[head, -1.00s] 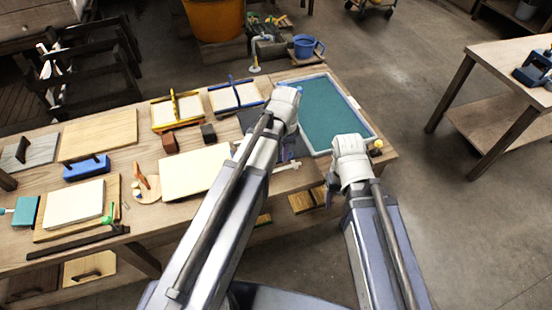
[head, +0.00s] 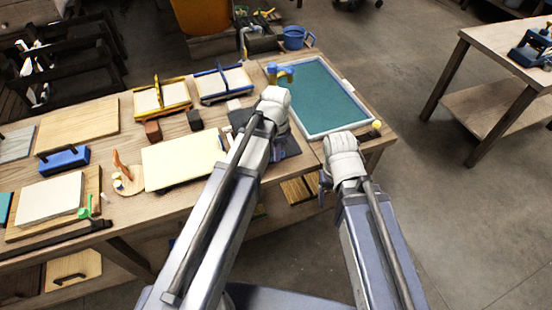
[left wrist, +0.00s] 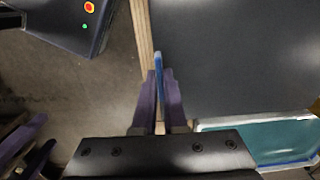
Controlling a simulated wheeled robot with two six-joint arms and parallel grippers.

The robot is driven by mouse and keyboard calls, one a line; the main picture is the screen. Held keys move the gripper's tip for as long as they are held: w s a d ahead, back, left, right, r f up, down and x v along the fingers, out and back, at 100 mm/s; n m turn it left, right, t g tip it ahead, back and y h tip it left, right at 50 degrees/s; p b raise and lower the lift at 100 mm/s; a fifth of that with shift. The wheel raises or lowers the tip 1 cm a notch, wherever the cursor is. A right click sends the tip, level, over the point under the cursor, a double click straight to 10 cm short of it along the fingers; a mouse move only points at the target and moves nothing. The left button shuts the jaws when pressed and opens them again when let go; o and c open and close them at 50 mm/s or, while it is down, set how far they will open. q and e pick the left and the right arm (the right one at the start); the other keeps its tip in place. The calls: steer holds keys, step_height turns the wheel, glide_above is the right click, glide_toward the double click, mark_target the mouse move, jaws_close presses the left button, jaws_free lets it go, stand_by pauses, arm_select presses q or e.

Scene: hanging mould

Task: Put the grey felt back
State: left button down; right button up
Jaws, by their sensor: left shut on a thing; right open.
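A broad dark grey surface (left wrist: 235,55) fills the upper right of the left wrist view. My left gripper (left wrist: 158,95) is shut on a thin blue piece (left wrist: 158,70), seen edge-on; I cannot tell whether it belongs to the grey sheet. My right gripper (head: 325,185) is open and empty in front of the bench edge.
A teal tray with a pale rim (head: 355,124) lies at the right end. A yellow and blue object (head: 280,73) stands at its left. A cream board (head: 180,162), a blue-framed mould (head: 222,98) and a yellow-framed mould (head: 162,114) lie left.

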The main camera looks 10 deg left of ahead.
arm_select(q)
steer(key=shift+f, duration=0.3)
arm_select(e)
steer(key=shift+f, duration=0.3)
arm_select(q)
steer(key=shift+f+b, duration=0.4)
steer(key=shift+f, duration=0.05)
steer(key=c, duration=1)
jaws_free()
arm_select(e)
steer(key=shift+f, duration=0.35)
arm_select(q)
steer(key=shift+r, duration=0.25)
arm_select(e)
steer(key=shift+r, duration=0.15)
